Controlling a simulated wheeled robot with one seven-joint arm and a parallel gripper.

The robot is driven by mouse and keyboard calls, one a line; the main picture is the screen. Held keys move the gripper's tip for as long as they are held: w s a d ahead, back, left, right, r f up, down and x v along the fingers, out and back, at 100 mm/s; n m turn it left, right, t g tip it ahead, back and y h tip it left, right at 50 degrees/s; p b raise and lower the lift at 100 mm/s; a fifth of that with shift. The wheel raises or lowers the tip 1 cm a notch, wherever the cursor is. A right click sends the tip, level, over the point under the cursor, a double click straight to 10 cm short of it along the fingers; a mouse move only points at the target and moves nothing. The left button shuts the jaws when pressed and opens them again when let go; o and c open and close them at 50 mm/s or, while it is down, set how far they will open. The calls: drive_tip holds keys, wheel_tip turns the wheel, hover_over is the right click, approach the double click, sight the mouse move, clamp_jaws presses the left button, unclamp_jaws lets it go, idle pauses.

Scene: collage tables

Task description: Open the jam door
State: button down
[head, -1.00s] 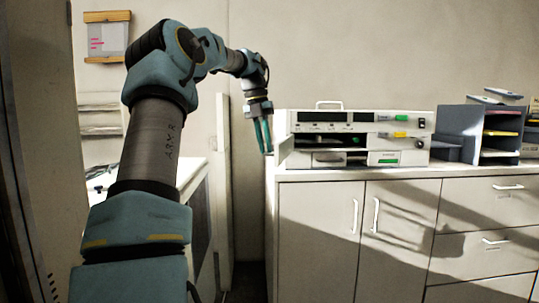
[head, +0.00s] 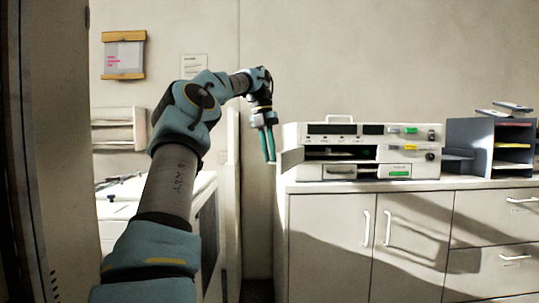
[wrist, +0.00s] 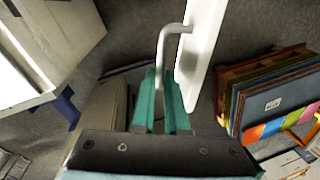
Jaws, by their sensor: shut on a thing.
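The white machine (head: 410,170) on the low cabinet has an open dark slot (head: 340,154) at its left front. Its pale door (head: 292,159) stands swung out at the slot's left end. In the wrist view, the door is a white panel (wrist: 203,50) seen nearly edge-on, with a grey bar handle (wrist: 163,55). My gripper (head: 270,158) is just left of the door. Its teal fingers (wrist: 164,95) are shut on the handle, whose lower end runs between them. The exact contact is partly hidden by the fingers.
The white cabinet (head: 325,240) carries the machine, with a grey paper sorter (head: 480,140) at the right. A white table (head: 205,190) stands left. In the wrist view, upright coloured folders (wrist: 270,95) lie to the right, and floor shows below the gripper.

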drive_tip(key=c, duration=0.9)
unclamp_jaws()
drive_tip(key=shift+r, duration=0.1)
drive_tip(key=r+p, duration=0.2)
drive_tip(key=r, duration=0.1)
drive_tip(key=a+r+p, duration=0.1)
drive_tip(key=r+p, duration=0.2)
drive_tip(key=r, duration=0.1)
drive_tip(key=r+p, duration=0.3)
drive_tip(key=shift+w+a+r, duration=0.2)
drive_tip(key=shift+w+a, duration=0.15)
drive_tip(key=shift+a, duration=0.05)
drive_tip(key=shift+d, duration=0.1)
